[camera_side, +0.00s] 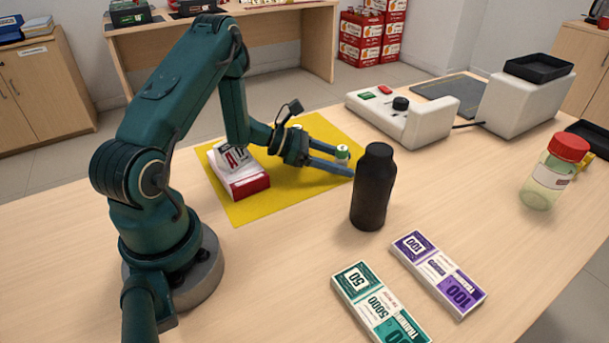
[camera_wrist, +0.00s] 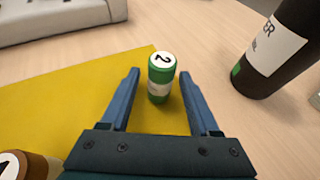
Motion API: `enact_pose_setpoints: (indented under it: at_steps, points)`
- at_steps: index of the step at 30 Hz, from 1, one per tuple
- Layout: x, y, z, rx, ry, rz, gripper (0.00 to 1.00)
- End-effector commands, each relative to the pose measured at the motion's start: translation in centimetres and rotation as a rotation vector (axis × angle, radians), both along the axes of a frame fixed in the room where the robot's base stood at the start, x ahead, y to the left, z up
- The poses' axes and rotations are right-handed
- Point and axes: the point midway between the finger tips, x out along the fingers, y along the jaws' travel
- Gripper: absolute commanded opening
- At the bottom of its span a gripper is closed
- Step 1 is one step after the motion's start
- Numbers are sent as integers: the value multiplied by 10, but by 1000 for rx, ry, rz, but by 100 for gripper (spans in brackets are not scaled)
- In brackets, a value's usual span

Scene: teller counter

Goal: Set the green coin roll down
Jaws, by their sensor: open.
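The green coin roll (camera_wrist: 159,80) stands upright in the wrist view, with a white band and a white top marked 2. It is between and slightly beyond the tips of my open gripper (camera_wrist: 162,76), with gaps to both fingers. In the side view the green coin roll (camera_side: 342,153) shows behind the fingers of my gripper (camera_side: 345,162), partly hidden by them. It stands at the right part of the yellow mat (camera_side: 247,207), close to the mat's edge.
A black bottle (camera_side: 373,190) stands just right of my gripper. A red and white box (camera_side: 240,181) sits on the mat. A brown-sided roll (camera_wrist: 30,166) shows at the wrist view's lower left. Green (camera_side: 372,300) and purple (camera_side: 438,272) note bundles lie in front. A white machine (camera_side: 430,122) stands behind.

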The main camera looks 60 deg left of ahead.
Motion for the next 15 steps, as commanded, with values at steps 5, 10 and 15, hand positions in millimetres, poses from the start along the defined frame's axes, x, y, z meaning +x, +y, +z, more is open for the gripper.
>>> enact_pose_setpoints:
  at_steps: [5,10,15]
  points:
    - [-19,14,9,1,0,9,62]
    - [-42,26,22,2,-2,7,62]
    - [-39,24,51,6,-4,1,62]
